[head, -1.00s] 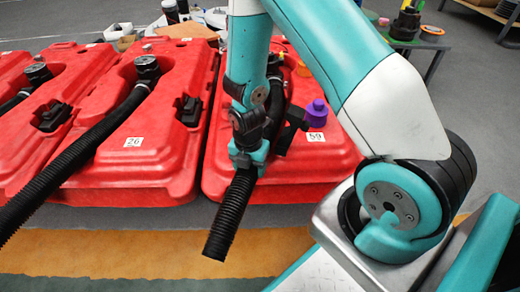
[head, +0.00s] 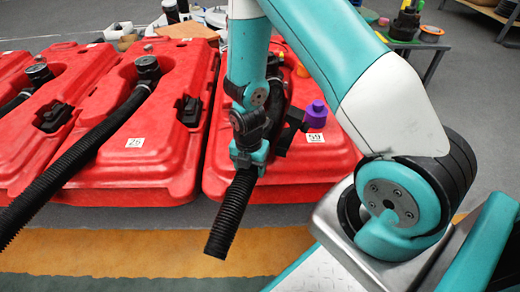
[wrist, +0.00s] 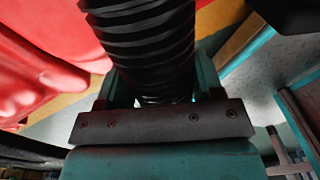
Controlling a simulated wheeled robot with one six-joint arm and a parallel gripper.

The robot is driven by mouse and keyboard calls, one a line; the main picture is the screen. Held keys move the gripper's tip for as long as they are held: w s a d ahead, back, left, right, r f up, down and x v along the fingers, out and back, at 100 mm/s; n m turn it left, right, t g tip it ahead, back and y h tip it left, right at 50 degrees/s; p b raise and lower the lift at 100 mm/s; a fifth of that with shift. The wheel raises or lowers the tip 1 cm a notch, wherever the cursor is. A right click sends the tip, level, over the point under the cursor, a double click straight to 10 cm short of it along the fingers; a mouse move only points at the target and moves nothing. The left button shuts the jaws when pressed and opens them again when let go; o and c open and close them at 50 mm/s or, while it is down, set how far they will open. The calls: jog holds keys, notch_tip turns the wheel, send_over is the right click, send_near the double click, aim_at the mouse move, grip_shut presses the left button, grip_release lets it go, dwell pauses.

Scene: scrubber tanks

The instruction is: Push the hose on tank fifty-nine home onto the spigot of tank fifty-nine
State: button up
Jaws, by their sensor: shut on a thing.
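Tank fifty-nine is the red tank (head: 222,170) with the white "59" label, in the middle of the head view. Its black ribbed hose (head: 232,212) is held in my gripper (head: 249,155), which is shut on it at the tank's front edge. The lower part of the hose slants down past the tank front, its cut end over the floor. A black curved length shows beside my arm, higher on the tank. My arm covers much of the tank's top, and I cannot make out the spigot or how the hose sits on it. In the wrist view the hose (wrist: 150,45) rises between the fingers (wrist: 155,92).
Tank twenty-six (head: 110,175), red with its own black hose (head: 75,165), stands close on the left. A purple knob (head: 316,112) sits on tank fifty-nine right of my wrist. A cluttered table (head: 425,43) stands behind. The striped floor in front is clear.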

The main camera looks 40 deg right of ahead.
jog(key=shift+w+d, duration=0.1)
jog(key=shift+w, duration=0.05)
jog(key=o, duration=1.1)
jog(key=shift+o, duration=0.9)
jog(key=shift+r, duration=0.15)
jog(key=shift+r+p, duration=3.35)
jog(key=shift+p, duration=0.15)
notch_tip(320, 180, up, 7)
jog(key=p, duration=0.6)
jog(key=shift+p, duration=0.4)
